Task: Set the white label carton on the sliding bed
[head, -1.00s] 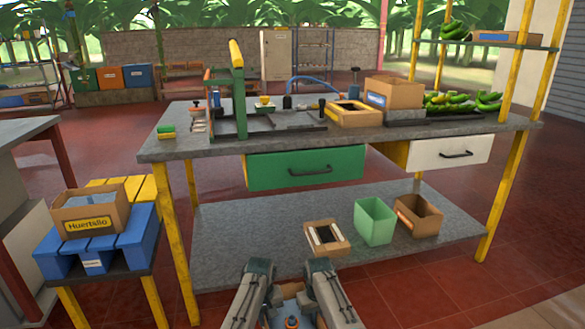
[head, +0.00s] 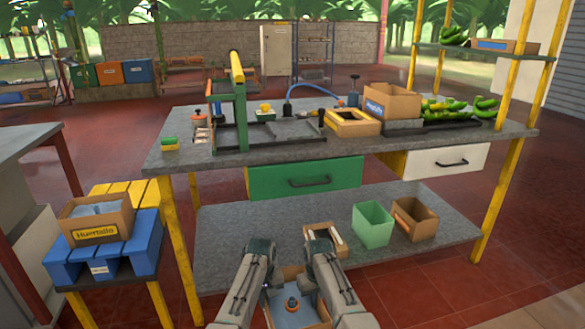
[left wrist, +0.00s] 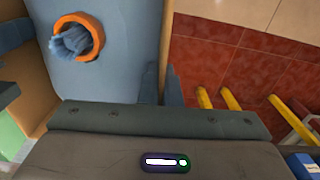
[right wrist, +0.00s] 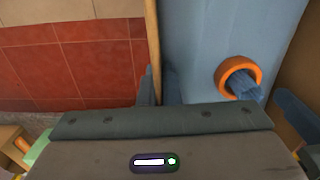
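An open brown carton (head: 317,312) with a blue lining and an orange ring-shaped item inside is held between my two arms at the bottom of the head view. Its label is not visible, so I cannot tell whether it is white. My left gripper (left wrist: 161,88) is shut on one carton wall, and my right gripper (right wrist: 158,88) is shut on the opposite wall. The head view hides the fingertips. A dark flat bed (head: 283,131), apparently the sliding bed, lies beside a green frame with a yellow handle on the worktable, well beyond the carton.
The worktable (head: 400,143) has a green drawer (head: 305,180). A blue-labelled carton (head: 392,102) and a wooden box (head: 352,123) stand right of the bed. The lower shelf holds a green bin (head: 373,222) and cartons. A yellow-labelled carton (head: 97,232) sits on blue crates at left.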

